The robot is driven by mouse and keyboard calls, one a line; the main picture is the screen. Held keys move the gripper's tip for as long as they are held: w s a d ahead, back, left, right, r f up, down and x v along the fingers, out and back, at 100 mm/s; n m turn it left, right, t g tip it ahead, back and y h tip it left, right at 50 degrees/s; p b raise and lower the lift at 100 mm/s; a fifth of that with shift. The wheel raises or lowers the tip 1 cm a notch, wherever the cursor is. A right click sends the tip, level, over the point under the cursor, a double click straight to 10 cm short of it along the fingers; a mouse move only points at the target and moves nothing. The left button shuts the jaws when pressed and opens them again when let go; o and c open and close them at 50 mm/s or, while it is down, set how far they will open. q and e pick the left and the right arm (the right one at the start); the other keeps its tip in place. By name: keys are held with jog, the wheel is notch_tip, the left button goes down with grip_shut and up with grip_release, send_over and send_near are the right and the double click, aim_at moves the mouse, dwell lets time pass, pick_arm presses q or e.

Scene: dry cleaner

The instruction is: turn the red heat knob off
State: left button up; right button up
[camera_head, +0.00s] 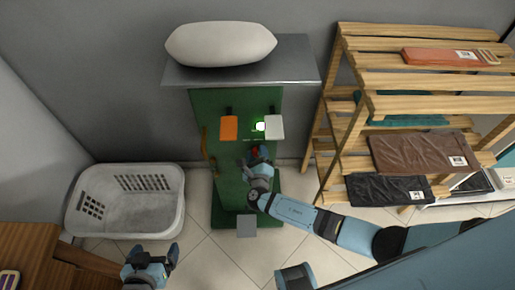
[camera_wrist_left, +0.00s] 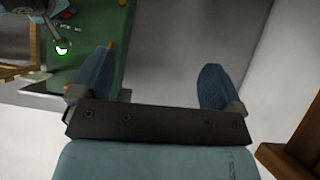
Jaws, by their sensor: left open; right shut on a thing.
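The red heat knob (camera_head: 254,152) is on the front of the green press cabinet (camera_head: 232,185), mostly hidden by my right gripper. My right gripper (camera_head: 257,157) is at the panel with its fingers shut on the red knob. I cannot read the knob's angle. A green light (camera_head: 260,126) glows above the knob; a green glow also shows in the left wrist view (camera_wrist_left: 62,50). My left gripper (camera_head: 152,256) is open and empty, low and left, well apart from the cabinet; its spread fingers show in the left wrist view (camera_wrist_left: 155,82).
An orange plate (camera_head: 229,127) and a white plate (camera_head: 274,127) stick out above the knob. A white pad (camera_head: 221,44) lies on the grey press top (camera_head: 295,60). A laundry basket (camera_head: 125,225) stands left; a wooden rack (camera_head: 345,110) with folded clothes stands right.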

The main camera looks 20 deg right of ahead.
jog(key=shift+r+n+p, duration=0.3)
jog(key=shift+n+p, duration=0.05)
jog(key=shift+n, duration=0.25)
jog(key=n+p, duration=0.2)
jog(key=shift+w+n, duration=0.1)
jog(key=shift+n, duration=0.2)
jog(key=n+p, duration=0.1)
jog(key=n, duration=0.1)
jog(key=shift+f+n+p, duration=0.15)
jog(key=shift+n+p, duration=0.15)
jog(key=shift+p, duration=0.1)
jog(key=shift+f+n+p, duration=0.1)
jog(key=shift+n+p, duration=0.55)
jog(key=shift+n, duration=0.55)
pick_arm(q)
jog(key=shift+m, duration=0.3)
jog(key=r, duration=0.4)
jog(key=shift+s+a+r, duration=0.3)
jog(key=shift+a, duration=0.1)
pick_arm(e)
jog(key=shift+n, duration=0.5)
jog(key=shift+f, duration=0.1)
pick_arm(q)
jog(key=shift+t, duration=0.3)
